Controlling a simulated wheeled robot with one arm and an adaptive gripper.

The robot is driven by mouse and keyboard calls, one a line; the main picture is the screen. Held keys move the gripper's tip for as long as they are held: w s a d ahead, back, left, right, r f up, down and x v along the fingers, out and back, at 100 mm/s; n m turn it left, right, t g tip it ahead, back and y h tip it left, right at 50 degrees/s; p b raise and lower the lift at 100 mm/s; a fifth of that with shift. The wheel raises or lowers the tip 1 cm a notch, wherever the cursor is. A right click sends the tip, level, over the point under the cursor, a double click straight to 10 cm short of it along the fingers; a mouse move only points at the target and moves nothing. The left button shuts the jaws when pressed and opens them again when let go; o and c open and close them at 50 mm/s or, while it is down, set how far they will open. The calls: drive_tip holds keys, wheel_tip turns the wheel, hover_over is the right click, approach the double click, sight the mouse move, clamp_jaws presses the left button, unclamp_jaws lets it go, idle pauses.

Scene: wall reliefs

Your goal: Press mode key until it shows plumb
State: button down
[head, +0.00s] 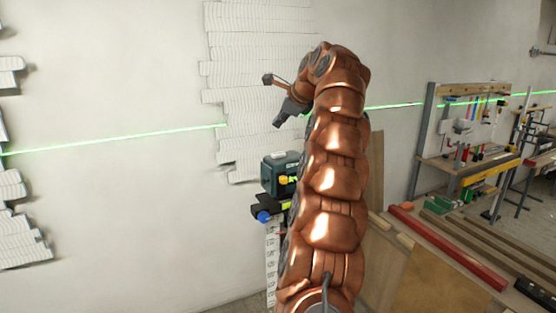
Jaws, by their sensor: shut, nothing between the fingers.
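A dark green laser level (281,174) with yellow parts sits on a dark bracket (270,206) with a blue knob, left of my copper arm. A green laser line (120,139) runs nearly level across the wall, and no vertical line shows. The mode key cannot be made out at this size, and the device's right side is partly hidden by my arm. My gripper (278,123) is shut and empty, above the laser level and apart from it in the picture.
White ribbed wall reliefs (240,75) hang behind the arm and at the left edge. A white marked staff (272,250) stands under the bracket. At right are a workbench with a red bar (450,248), boards, and a tool rack (470,135).

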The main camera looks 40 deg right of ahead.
drive_tip(key=b, duration=0.5)
hover_over(279, 154)
wheel_tip(279, 154, down, 5)
drive_tip(key=shift+f, duration=0.85)
drive_tip(key=shift+f, duration=0.1)
idle(0.5)
drive_tip(key=shift+f, duration=0.35)
drive_tip(key=shift+f+b, duration=0.4)
drive_tip(key=shift+f, duration=0.05)
idle(0.8)
drive_tip(key=shift+r, duration=0.15)
drive_tip(key=shift+d+r+p, duration=0.1)
drive_tip(key=shift+r+p, duration=0.65)
drive_tip(key=shift+p, duration=0.3)
drive_tip(key=shift+r, duration=0.1)
wheel_tip(279, 154, up, 5)
drive_tip(key=p, duration=0.5)
